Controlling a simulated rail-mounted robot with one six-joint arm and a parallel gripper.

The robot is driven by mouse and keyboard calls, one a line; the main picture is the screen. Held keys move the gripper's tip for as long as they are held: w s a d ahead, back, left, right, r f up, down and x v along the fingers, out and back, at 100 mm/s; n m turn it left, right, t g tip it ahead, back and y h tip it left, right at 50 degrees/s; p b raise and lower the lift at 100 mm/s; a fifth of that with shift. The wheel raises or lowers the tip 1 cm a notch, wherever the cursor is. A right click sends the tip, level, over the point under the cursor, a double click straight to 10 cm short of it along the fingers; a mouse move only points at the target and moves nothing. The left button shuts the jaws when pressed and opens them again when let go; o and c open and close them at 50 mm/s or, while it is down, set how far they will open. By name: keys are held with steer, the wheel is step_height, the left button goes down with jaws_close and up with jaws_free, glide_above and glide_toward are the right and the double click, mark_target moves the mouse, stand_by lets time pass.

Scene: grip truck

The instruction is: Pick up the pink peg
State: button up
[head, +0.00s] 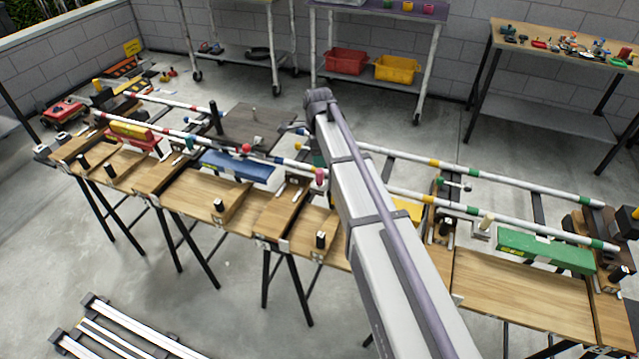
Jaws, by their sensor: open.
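A small pink peg (320,177) stands upright at the near rail of the long wooden bench, just left of my arm. It is small in the picture, and I cannot tell exactly what its lower end sits in. My arm's links cross the middle of the view from the lower right up to a joint above the bench. My gripper does not show, so its place relative to the peg cannot be told.
White rails with coloured bands run along the bench (520,290). A blue block (238,166) lies left of the peg and a green box (545,250) lies right. A red knob (246,148) stands on the rail. Black-topped posts line the front edge.

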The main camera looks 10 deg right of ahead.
mark_target(319, 171)
step_height(319, 171, down, 10)
steer(key=b, duration=0.8)
steer(key=shift+s+d+r, duration=0.1)
steer(key=shift+s, duration=0.05)
steer(key=shift+r, duration=0.25)
steer(key=shift+c, duration=0.3)
jaws_close()
